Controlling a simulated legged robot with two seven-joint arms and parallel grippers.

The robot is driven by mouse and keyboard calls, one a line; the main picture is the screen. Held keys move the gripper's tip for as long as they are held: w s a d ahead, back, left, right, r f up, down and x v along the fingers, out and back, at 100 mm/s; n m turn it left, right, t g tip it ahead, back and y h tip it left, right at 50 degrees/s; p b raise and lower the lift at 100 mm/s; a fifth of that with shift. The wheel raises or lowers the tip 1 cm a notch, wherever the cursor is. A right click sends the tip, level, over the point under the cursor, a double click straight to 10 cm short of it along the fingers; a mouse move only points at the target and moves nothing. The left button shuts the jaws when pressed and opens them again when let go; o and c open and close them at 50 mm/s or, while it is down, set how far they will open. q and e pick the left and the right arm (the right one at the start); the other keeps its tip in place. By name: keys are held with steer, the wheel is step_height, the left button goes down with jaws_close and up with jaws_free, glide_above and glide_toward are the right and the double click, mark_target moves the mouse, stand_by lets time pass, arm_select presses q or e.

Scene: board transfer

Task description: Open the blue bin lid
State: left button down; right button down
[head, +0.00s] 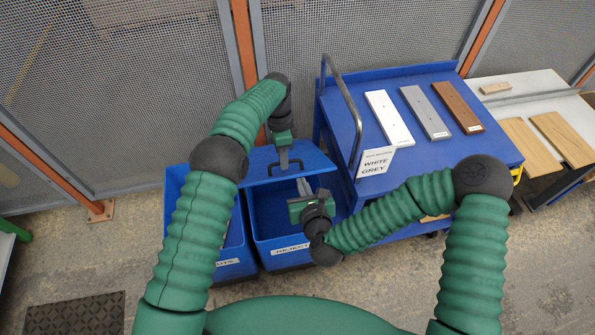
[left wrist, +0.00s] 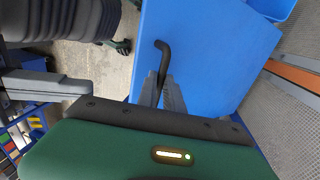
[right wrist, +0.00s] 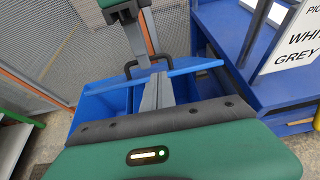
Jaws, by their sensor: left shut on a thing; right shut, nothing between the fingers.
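The blue bin lid (head: 318,160) is tilted up over the back of the bin labelled REJECT (head: 285,262), whose inside shows in front of it. The lid fills much of the left wrist view (left wrist: 215,60); in the right wrist view it is nearly edge-on (right wrist: 195,69). My left gripper (head: 284,160) is shut on the lid's black handle (left wrist: 162,52). My right gripper (head: 302,184) is shut and empty, in front of the lid and over the bin opening. Its fingertips (right wrist: 158,82) overlap the lid edge in its own view; contact cannot be told.
Another blue bin (head: 235,264) stands left of the REJECT bin. A blue cart (head: 440,155) stands close on the right, with a metal rail, white, grey and brown boards, and a WHITE GREY sign (head: 375,163). A mesh fence (head: 150,70) is behind.

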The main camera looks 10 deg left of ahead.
mark_target(297, 176)
arm_select(q)
steer(key=shift+w+a+f, duration=0.2)
steer(key=shift+a, duration=0.1)
arm_select(e)
steer(key=x, duration=0.7)
steer(key=shift+w+a+f, duration=0.1)
steer(key=shift+w+f, duration=0.05)
steer(key=shift+f, duration=0.05)
steer(key=shift+w+a+r, duration=0.25)
steer(key=shift+w+r, duration=0.6)
steer(key=shift+r, duration=0.2)
arm_select(q)
steer(key=c, duration=1.8)
jaws_free()
steer(key=shift+o, duration=1.1)
steer(key=shift+w+f, duration=0.15)
steer(key=shift+w, duration=0.05)
arm_select(e)
steer(key=shift+w+f, duration=0.2)
arm_select(q)
steer(key=shift+o, duration=0.5)
steer(key=shift+d, duration=0.15)
